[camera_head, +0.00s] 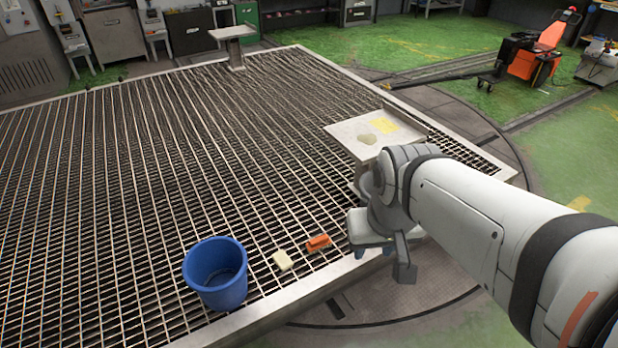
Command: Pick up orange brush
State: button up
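The orange brush (318,242) lies on the metal grating near its front edge, just right of a pale yellow sponge-like block (283,260). My gripper (392,262) is at the end of my arm, to the right of the brush and apart from it in the picture. Its dark finger part points down beyond the grating's edge. The fingertips are small and partly hidden by the wrist, so I cannot tell whether they are open or shut. I see nothing held.
A blue bucket (216,280) stands left of the block. A small table (352,134) with a yellow cloth (384,126) stands behind my wrist. Another small stand (232,33) is at the back. The grating (150,180) is mostly clear. An orange machine (537,50) stands far right.

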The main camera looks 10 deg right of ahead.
aim_at(318, 243)
jog(key=i, duration=0.85)
jog(key=u, duration=0.05)
